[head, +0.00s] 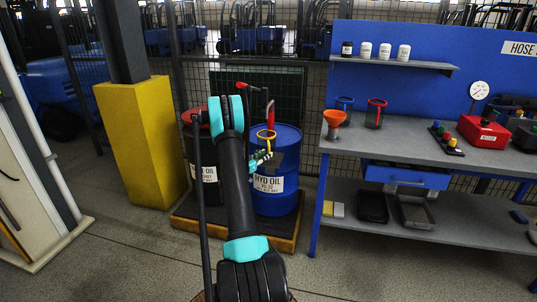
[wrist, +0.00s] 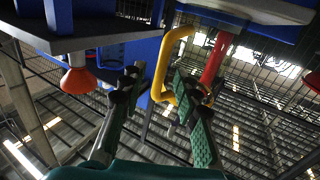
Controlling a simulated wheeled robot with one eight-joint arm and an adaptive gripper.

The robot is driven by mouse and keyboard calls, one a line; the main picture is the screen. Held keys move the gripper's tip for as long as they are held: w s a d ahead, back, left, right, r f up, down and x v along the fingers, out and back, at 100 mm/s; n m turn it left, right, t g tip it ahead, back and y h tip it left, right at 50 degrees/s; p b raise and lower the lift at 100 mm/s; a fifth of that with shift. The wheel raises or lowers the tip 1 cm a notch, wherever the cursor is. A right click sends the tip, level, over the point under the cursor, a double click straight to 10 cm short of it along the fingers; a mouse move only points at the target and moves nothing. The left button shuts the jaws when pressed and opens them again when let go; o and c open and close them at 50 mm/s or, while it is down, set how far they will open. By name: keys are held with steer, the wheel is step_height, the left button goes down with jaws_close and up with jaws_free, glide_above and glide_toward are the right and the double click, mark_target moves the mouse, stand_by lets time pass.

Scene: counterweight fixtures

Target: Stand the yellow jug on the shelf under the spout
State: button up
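The yellow jug (head: 266,134) shows as a yellow ring and handle in front of the blue drum's top in the head view. In the wrist view, which looks upside down, its yellow handle (wrist: 157,70) stands between the fingers of my gripper (wrist: 156,82). The fingers are apart, with gaps beside the handle, and no firm grip shows. In the head view my gripper (head: 261,157) is just below the yellow ring, partly hidden by my arm. A red upright part (wrist: 215,60) is close beside the jug. The spout and its shelf cannot be clearly told apart.
The blue drum (head: 277,200) and a dark drum stand on a low wooden-edged platform (head: 240,231). To the right, a grey workbench (head: 430,145) holds an orange funnel (head: 334,120), a blue jug (head: 345,102) and a red jug (head: 376,113). A yellow pillar base (head: 138,140) stands left.

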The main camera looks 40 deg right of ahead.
steer(key=s+a+r+n+y, duration=0.2)
steer(key=s+a+r, duration=0.1)
steer(key=a, duration=0.4)
steer(key=s+a+r+n+y, duration=0.15)
steer(key=s+a, duration=0.25)
steer(key=a, duration=0.4)
steer(key=s+a+f+n+y, duration=0.1)
steer(key=s+a+n+y, duration=1)
steer(key=s+a, duration=1.8)
steer(key=a+y, duration=0.2)
steer(key=y, duration=0.1)
steer(key=shift+a, duration=0.4)
steer(key=shift+n, duration=0.25)
